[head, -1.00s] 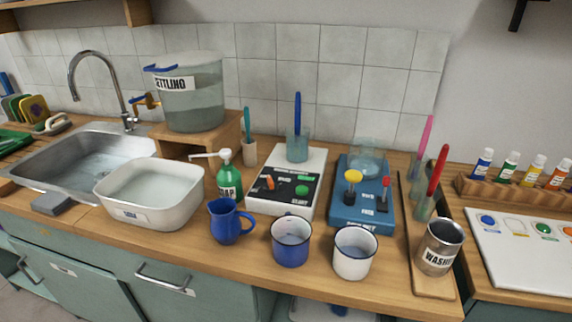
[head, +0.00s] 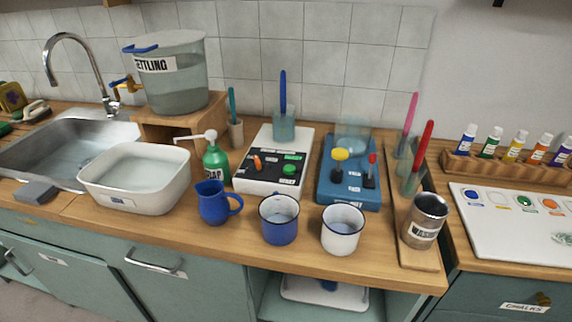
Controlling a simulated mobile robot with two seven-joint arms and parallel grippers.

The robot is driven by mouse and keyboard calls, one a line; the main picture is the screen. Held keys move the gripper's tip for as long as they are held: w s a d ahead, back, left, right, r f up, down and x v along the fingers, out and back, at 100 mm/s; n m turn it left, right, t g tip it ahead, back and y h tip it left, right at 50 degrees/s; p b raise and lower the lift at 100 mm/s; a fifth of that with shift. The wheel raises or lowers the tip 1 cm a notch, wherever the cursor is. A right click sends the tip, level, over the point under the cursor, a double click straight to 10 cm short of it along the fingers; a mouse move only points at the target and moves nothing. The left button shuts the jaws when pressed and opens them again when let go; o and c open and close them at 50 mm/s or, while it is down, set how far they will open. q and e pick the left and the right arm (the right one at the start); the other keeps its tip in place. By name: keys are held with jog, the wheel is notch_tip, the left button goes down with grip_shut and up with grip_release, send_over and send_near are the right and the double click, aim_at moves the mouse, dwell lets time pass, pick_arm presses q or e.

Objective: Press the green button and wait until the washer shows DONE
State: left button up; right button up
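The washer (head: 247,180) is a white box with a black front panel, standing on the wooden counter. The green button (head: 289,169) is on the right of its panel, and an orange lever (head: 258,162) is on the left. A small lit green strip shows at the panel's upper right; its text is too small to read. A glass (head: 284,126) with a blue brush stands on top of the washer. Neither of my grippers is in the head view, and nothing touches the button.
A blue jug (head: 212,203), a blue mug (head: 279,228) and a white mug (head: 342,238) stand in front of the machines. A blue machine (head: 348,193) with yellow and red knobs is to the right. A green soap bottle (head: 215,165) stands left of the washer.

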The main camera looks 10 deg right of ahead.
jog(key=shift+d, duration=0.15)
jog(key=shift+c, duration=0.3)
grip_shut()
jog(key=shift+a, duration=0.2)
jog(key=shift+d, duration=0.2)
dwell(0.7)
jog(key=shift+a, duration=0.1)
